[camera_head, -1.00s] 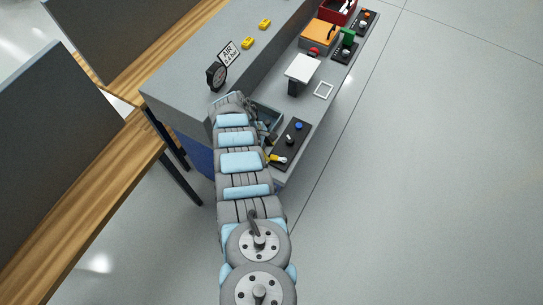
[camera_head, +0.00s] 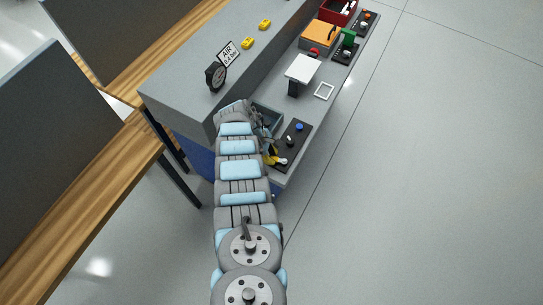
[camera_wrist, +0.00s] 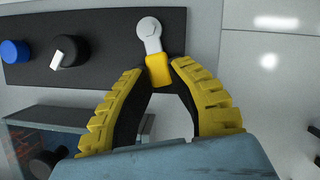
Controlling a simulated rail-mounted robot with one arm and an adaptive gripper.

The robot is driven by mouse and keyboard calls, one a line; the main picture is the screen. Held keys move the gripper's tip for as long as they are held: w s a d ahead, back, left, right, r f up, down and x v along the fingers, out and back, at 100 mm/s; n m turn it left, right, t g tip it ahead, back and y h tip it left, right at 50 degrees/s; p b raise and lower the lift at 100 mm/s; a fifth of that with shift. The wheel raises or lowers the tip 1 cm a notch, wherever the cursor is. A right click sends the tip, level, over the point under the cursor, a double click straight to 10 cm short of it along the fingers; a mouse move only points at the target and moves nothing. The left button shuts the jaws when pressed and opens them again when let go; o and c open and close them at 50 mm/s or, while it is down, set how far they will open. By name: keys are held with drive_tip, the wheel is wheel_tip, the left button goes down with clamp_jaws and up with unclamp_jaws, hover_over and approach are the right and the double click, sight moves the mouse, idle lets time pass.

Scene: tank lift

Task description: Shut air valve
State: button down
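The air valve is a silver lever (camera_wrist: 150,38) with a yellow grip (camera_wrist: 158,72), mounted at the right end of a black panel (camera_wrist: 100,25) in the wrist view. The lever points down toward my gripper (camera_wrist: 157,68). My gripper's yellow-padded fingers are spread on both sides of the yellow grip, which lies between the tips. The right tip is very close to the grip; I cannot tell if it touches. In the head view the lever (camera_head: 282,161) is at the panel's near end, with my gripper (camera_head: 270,156) beside it, partly hidden by my arm.
A blue knob (camera_wrist: 14,51) and a black knob with a white mark (camera_wrist: 69,52) share the panel. A grey open bin (camera_head: 268,117) is left of it. Floor at right is clear.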

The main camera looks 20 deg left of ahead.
drive_tip(key=shift+f, duration=0.1)
drive_tip(key=m+b, duration=0.1)
drive_tip(key=b, duration=0.2)
drive_tip(key=shift+w+f, duration=0.25)
drive_tip(key=m+b, duration=0.1)
drive_tip(key=b, duration=0.2)
drive_tip(key=shift+w+g+b, duration=0.3)
drive_tip(key=shift+w+g, duration=0.05)
drive_tip(key=shift+g, duration=0.05)
drive_tip(key=shift+w+r+m+b, duration=0.1)
drive_tip(key=shift+r+m+b, duration=0.05)
drive_tip(key=shift+m+b, duration=0.55)
drive_tip(key=shift+r, duration=0.1)
drive_tip(key=c, duration=0.9)
unclamp_jaws()
drive_tip(key=shift+r, duration=0.15)
